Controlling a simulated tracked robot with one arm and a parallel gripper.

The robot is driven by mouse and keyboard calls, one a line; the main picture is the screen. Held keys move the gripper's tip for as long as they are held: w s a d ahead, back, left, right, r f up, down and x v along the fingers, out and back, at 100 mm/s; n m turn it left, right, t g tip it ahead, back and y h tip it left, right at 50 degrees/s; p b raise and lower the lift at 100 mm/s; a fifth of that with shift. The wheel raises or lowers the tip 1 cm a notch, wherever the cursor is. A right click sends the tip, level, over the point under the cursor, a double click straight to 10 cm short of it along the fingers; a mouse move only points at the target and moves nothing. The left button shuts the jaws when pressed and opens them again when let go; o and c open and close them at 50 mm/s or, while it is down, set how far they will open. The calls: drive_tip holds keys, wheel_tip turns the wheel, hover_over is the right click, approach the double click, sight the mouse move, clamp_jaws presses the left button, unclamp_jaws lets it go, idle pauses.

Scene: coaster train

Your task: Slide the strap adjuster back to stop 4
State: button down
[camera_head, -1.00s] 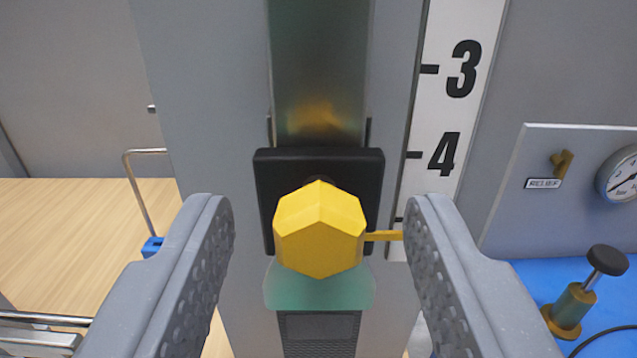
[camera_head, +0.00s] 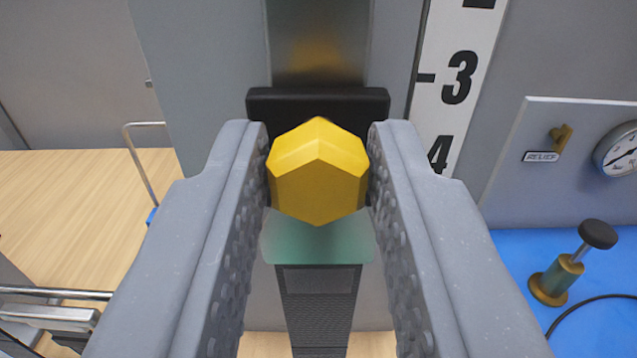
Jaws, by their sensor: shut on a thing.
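The strap adjuster is a black block (camera_head: 320,102) with a faceted yellow knob (camera_head: 318,172) in front, on a grey upright column. My gripper (camera_head: 319,165) is shut on the knob, one finger on each side. The block shows behind the knob and above my fingers. A white scale (camera_head: 432,105) runs up the column's right side, with the numeral 3 (camera_head: 459,78) in full and the 4 (camera_head: 440,154) partly covered by my right finger. The adjuster's yellow pointer is hidden, so I cannot read its stop.
A translucent green piece (camera_head: 317,238) and dark strap (camera_head: 318,300) hang below the knob. At right are a panel with a RELIEF label (camera_head: 541,157), a gauge (camera_head: 617,150), and a black-topped plunger (camera_head: 570,265) on a blue surface. Wooden floor (camera_head: 75,215) lies at left.

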drive_tip(key=shift+r, duration=0.55)
drive_tip(key=c, duration=1.2)
unclamp_jaws()
drive_tip(key=shift+f, duration=0.1)
drive_tip(key=shift+s+b, duration=1.1)
drive_tip(key=shift+s, duration=5.75)
